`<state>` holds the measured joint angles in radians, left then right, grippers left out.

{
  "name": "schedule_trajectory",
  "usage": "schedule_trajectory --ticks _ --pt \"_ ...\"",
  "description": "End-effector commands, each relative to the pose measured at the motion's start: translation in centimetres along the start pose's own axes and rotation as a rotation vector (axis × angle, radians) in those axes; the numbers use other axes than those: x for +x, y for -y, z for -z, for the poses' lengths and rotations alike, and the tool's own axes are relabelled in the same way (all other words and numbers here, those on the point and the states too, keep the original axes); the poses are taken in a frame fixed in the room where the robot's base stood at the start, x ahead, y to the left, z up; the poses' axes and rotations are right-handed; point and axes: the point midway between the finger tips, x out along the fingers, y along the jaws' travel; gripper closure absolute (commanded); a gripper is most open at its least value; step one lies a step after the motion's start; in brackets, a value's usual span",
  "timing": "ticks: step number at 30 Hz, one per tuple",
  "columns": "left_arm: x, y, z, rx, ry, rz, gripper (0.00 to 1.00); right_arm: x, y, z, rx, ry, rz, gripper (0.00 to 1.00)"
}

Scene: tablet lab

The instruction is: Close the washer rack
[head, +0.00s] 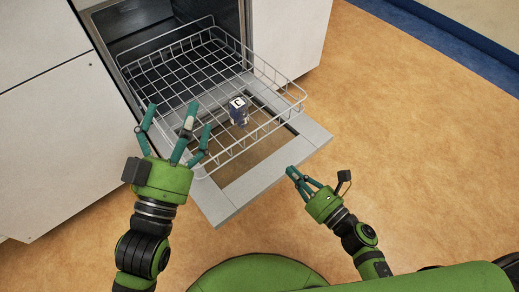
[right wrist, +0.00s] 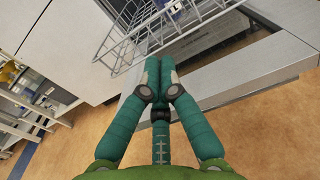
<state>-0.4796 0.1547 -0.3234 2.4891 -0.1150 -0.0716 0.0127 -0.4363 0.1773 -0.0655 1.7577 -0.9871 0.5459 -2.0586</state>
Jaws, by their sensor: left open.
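The white wire washer rack (head: 280,76) is pulled out of the washer and extends over its lowered grey door (head: 262,181). A small dark bottle with a white, marked top (head: 238,110) is in the rack. My left gripper (head: 176,128) is open, its fingers spread at the rack's left front side; I cannot tell whether they touch the wires. My right gripper (head: 296,178) has its fingers together and empty, just off the door's front right edge. In the right wrist view its closed fingers (right wrist: 159,80) point toward the rack (right wrist: 120,42) and door (right wrist: 240,78).
White cabinets (head: 45,130) flank the washer on the left, and another white panel (head: 290,35) stands on the right. The orange floor (head: 420,160) to the right is clear. The washer's dark interior (head: 150,40) is open behind the rack.

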Motion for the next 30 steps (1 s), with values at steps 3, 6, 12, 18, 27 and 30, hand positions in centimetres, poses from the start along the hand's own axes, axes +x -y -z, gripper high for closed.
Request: schedule_trajectory --ticks 3,6,12,18,27,30 --pt "-0.1 0.0 0.7 0.000 -0.022 0.000 0.00 0.6 -0.1 -0.2 -0.034 0.007 -0.009 1.00" --pt "-0.1 -0.1 1.0 0.000 -0.032 -0.002 0.00 1.8 -0.1 -0.3 -0.032 0.009 -0.009 1.00" --pt "-0.1 -0.3 1.8 0.000 -0.077 -0.006 0.00 5.9 -0.1 -0.3 -0.030 0.009 -0.008 1.00" --pt "-0.3 -0.6 3.2 0.000 -0.152 -0.014 0.00 10.1 -0.1 -0.3 -0.028 0.007 -0.007 1.00" --pt "-0.8 -1.1 5.2 -0.002 -0.259 -0.026 0.00 13.7 -0.2 -0.2 -0.026 0.004 -0.007 1.00" --pt "-0.8 -1.1 5.5 -0.003 -0.271 -0.027 0.00 14.0 -0.2 -0.2 -0.026 0.003 -0.007 1.00"
